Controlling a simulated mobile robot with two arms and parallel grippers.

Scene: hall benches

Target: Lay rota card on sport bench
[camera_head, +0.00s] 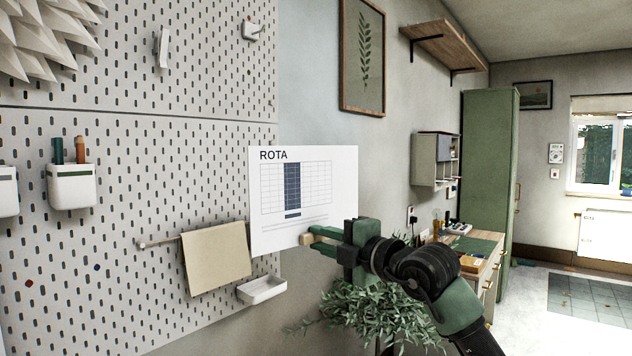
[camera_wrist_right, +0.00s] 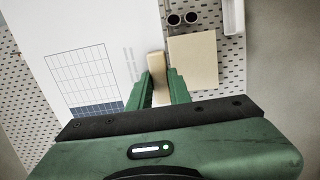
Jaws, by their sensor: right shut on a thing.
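The rota card (camera_head: 303,201) is a white sheet headed ROTA with a printed grid and one dark blue column. It is upright in the head view, in front of the pegboard. My right gripper (camera_head: 309,238) is shut on a small pale wooden piece at the card's lower right edge. The right wrist view shows this wooden piece (camera_wrist_right: 156,66) between the green fingers, with the card (camera_wrist_right: 60,28) on the left. I cannot make out a sport bench in either view. My left gripper is not in view.
The pegboard (camera_head: 110,222) fills the left, with a cloth (camera_head: 215,258) on a rail, a white tray (camera_head: 262,290) and a cup holder (camera_head: 72,187). A leafy plant (camera_head: 375,312) is below my right gripper. A desk (camera_head: 470,262) and green cabinet (camera_head: 488,160) stand further back. Open floor (camera_head: 530,285) lies right.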

